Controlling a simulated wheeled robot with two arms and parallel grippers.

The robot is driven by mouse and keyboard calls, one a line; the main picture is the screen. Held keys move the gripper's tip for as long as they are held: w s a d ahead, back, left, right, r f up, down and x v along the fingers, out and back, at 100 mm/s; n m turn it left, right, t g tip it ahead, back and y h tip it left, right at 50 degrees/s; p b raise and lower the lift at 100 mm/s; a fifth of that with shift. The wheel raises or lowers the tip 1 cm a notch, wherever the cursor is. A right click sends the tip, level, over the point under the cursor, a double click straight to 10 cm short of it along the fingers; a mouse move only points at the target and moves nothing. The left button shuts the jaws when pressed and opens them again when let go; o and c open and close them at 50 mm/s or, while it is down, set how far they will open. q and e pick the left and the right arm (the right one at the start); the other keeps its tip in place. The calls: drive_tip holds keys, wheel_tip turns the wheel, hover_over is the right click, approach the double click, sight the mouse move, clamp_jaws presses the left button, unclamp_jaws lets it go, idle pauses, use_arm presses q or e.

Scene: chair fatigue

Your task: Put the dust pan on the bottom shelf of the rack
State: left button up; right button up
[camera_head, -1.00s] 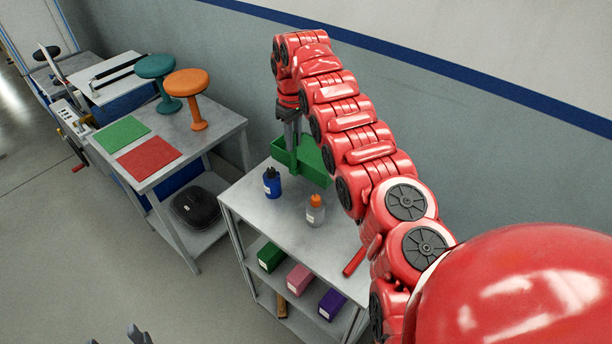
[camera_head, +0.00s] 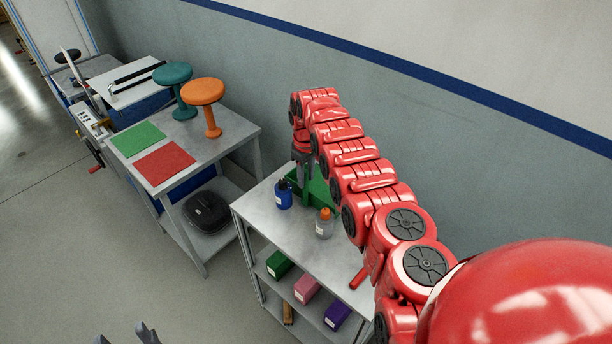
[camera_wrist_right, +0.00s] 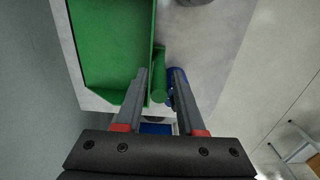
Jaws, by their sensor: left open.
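The green dust pan (camera_head: 322,193) lies on the top surface of the grey rack (camera_head: 262,218), near its far end by the wall. It fills the left of the right wrist view (camera_wrist_right: 108,50), with its green handle (camera_wrist_right: 158,82) pointing toward my gripper. My right gripper (camera_head: 304,196) is over the pan in the head view. In the right wrist view its two fingers (camera_wrist_right: 159,78) are apart, with the handle between them; contact is unclear. My left gripper (camera_head: 127,337) is open and empty at the bottom edge. The rack's bottom shelf is mostly hidden.
A blue bottle (camera_head: 283,195) and an orange-capped bottle (camera_head: 324,224) stand near the pan. A red cylinder (camera_head: 359,278) lies on the rack top. Green (camera_head: 279,264), pink (camera_head: 307,288) and purple (camera_head: 337,316) boxes sit on a lower shelf. A table with stools stands left.

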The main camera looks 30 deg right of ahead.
drive_tip(key=shift+o, duration=1)
drive_tip(key=shift+r, duration=0.15)
